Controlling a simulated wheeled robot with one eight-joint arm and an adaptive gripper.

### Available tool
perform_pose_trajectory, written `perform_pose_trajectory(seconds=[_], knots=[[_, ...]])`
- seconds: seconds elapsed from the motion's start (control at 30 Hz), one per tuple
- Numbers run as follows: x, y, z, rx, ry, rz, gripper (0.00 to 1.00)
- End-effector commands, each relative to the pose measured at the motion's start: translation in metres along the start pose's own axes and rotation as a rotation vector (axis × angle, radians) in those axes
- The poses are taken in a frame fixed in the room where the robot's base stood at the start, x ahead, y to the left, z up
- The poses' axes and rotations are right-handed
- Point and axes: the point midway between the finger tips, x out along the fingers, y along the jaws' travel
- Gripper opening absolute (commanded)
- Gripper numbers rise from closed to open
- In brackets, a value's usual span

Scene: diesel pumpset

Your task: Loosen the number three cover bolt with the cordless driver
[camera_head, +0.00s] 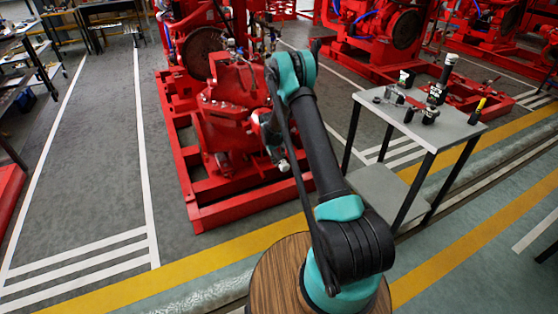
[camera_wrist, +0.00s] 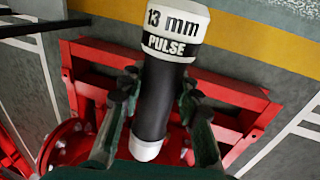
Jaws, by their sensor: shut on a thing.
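The cordless driver (camera_wrist: 156,100) is a black cylinder with a white band reading "13 mm PULSE" and a pale lower end. My gripper (camera_wrist: 160,86) is shut on it, one finger on each side. In the head view my arm hides most of the gripper; a small pale end (camera_head: 284,165) shows beside the pumpset, but I cannot tell if it is the driver's. The red pumpset (camera_head: 232,92) stands on its red skid frame (camera_head: 248,212). The number three cover bolt cannot be made out, and I see no contact between driver and bolt.
A grey side table (camera_head: 450,132) at right holds several upright tools, including a black one with a white band (camera_head: 438,93) and a yellow-tipped one (camera_head: 478,107). More red pumpsets (camera_head: 390,30) stand behind. The floor (camera_head: 100,170) left of the skid is clear.

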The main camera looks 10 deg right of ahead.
Motion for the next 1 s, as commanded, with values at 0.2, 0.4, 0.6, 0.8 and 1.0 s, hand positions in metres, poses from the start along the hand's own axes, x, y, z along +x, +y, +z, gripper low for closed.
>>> perform_pose_trajectory(seconds=[0.2, 0.4, 0.6, 0.8, 1.0], knots=[[0.000, 0.000, 0.007, -0.001, 0.001, 0.000, 0.00], [0.000, 0.000, 0.020, 0.000, 0.000, 0.000, 0.00], [0.000, 0.000, 0.032, 0.000, -0.001, 0.000, 0.00], [-0.001, 0.000, 0.044, 0.001, -0.001, 0.000, 0.00], [0.000, 0.000, 0.051, 0.000, -0.001, 0.000, 0.00]])
